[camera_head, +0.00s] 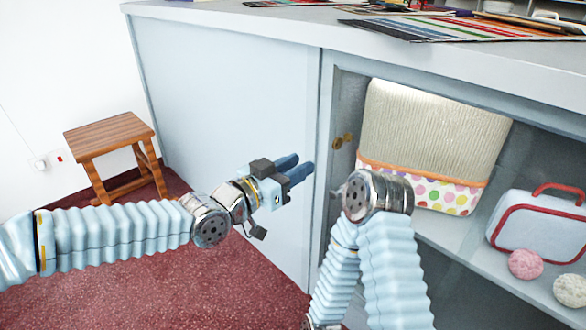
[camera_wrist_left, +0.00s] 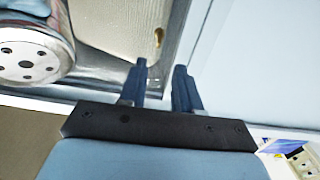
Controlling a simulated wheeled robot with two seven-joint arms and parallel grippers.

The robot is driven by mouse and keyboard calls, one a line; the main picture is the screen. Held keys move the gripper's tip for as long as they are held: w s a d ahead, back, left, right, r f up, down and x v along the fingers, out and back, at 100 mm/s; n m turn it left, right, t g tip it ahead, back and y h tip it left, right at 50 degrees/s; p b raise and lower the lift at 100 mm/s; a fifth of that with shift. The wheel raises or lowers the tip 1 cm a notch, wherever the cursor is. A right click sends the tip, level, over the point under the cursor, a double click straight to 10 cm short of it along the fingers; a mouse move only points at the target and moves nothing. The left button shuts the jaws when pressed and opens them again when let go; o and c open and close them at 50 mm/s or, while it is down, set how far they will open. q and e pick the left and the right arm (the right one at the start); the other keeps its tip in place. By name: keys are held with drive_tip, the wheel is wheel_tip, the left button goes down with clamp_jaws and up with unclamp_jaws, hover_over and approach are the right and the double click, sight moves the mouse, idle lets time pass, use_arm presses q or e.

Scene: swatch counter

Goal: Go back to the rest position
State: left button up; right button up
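My left gripper (camera_head: 296,168) reaches in from the left in the head view, in front of the light-blue counter front and just left of the open compartment. Its two blue fingers are apart with nothing between them. They also show apart in the left wrist view (camera_wrist_left: 160,85). My right arm rises from the bottom, and its metal wrist (camera_head: 378,195) is in front of the compartment opening. The right gripper itself is hidden behind that wrist.
The counter (camera_head: 230,40) has swatch sheets (camera_head: 450,27) on top. A brass knob (camera_head: 337,143) is by the opening. Inside are a ribbed cream basket (camera_head: 435,125), a red-trimmed case (camera_head: 535,222), and pink (camera_head: 525,264) and cream (camera_head: 571,289) balls. A wooden stool (camera_head: 108,131) stands left.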

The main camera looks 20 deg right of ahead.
use_arm(q)
drive_tip(key=shift+s+a, duration=0.15)
drive_tip(key=shift+a, duration=0.15)
drive_tip(key=w+a+f+n+y+p, duration=0.15)
drive_tip(key=a+f+n+y, duration=0.35)
drive_tip(key=f, duration=0.7)
drive_tip(key=a+f+n+y+p, duration=0.25)
drive_tip(key=a+f, duration=0.55)
drive_tip(key=f, duration=0.4)
drive_tip(key=s+a+f+n+g+y+p, duration=0.3)
drive_tip(key=s+a+f+n+g+y, duration=0.2)
drive_tip(key=s+a+f, duration=1.3)
drive_tip(key=a+n+g, duration=0.1)
drive_tip(key=n, duration=0.1)
drive_tip(key=shift+s+n+p, duration=0.2)
drive_tip(key=shift+n+p, duration=0.15)
